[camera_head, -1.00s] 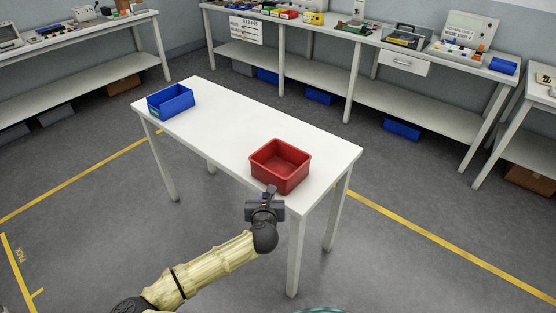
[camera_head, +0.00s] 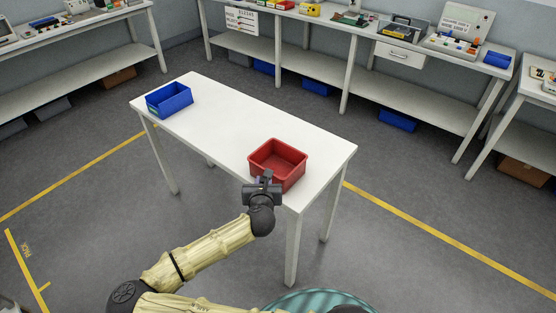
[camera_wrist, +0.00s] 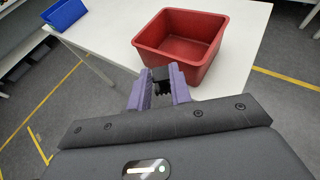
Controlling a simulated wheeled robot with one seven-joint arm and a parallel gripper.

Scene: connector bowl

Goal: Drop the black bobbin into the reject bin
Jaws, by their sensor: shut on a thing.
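The black bobbin (camera_wrist: 160,76) is a small dark piece between my gripper's fingertips in the wrist view; most of it is hidden by the fingers. My gripper (camera_wrist: 159,84) is shut on it. In the head view my gripper (camera_head: 266,178) is at the near front edge of the white table, just in front of a red bin (camera_head: 277,163). The red bin also shows in the wrist view (camera_wrist: 148,34), just beyond the fingertips, and its visible inside looks empty. No label reading reject is visible on it.
A blue bin (camera_head: 169,99) stands at the far left end of the white table (camera_head: 222,121). The table top between the bins is clear. Workbenches with parts line the back wall. Yellow lines mark the floor.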

